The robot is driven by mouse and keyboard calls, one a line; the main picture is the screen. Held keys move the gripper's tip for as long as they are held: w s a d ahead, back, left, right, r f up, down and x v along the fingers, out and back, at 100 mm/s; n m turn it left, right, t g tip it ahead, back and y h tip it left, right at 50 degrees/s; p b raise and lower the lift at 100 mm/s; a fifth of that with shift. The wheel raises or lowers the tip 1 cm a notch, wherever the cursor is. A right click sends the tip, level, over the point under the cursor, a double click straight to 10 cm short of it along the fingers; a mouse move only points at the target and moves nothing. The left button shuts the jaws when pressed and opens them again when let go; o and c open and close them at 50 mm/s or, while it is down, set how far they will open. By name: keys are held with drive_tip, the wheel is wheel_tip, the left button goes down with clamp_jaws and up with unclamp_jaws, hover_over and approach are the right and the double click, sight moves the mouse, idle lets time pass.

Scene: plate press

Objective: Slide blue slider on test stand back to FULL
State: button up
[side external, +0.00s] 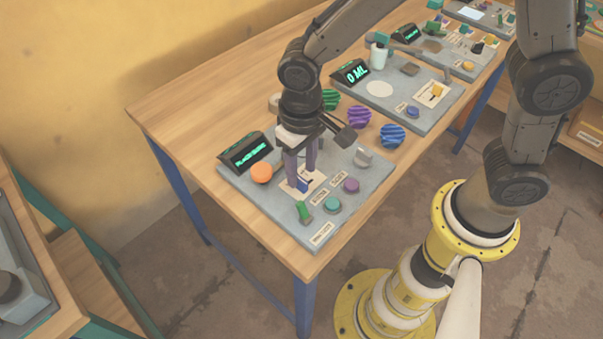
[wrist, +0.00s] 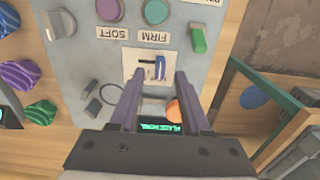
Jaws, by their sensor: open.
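The test stand (side external: 255,198) is a grey panel on the near end of the wooden table. Its blue slider (side external: 302,185) stands on a pale plate, partly hidden by my fingers in the side view. In the wrist view the blue slider (wrist: 160,67) is at the right part of the plate (wrist: 134,72), with a dark slot to its left. I cannot read a FULL mark. My gripper (side external: 300,174) points down over the plate. In the wrist view my gripper (wrist: 158,79) is open, its fingertips either side of the slider's line and apparently not touching it.
Near the slider are an orange ball (side external: 261,173), a lit display (side external: 246,152), a green switch (side external: 304,212), a teal button (side external: 332,204), a purple button (side external: 351,186) and a grey knob (side external: 362,157). Striped purple (side external: 357,117) and blue (side external: 392,135) pieces lie beyond the panel.

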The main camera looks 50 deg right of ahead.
sight(302, 185)
drive_tip(key=shift+f, duration=1.3)
drive_tip(key=shift+c, duration=0.3)
clamp_jaws()
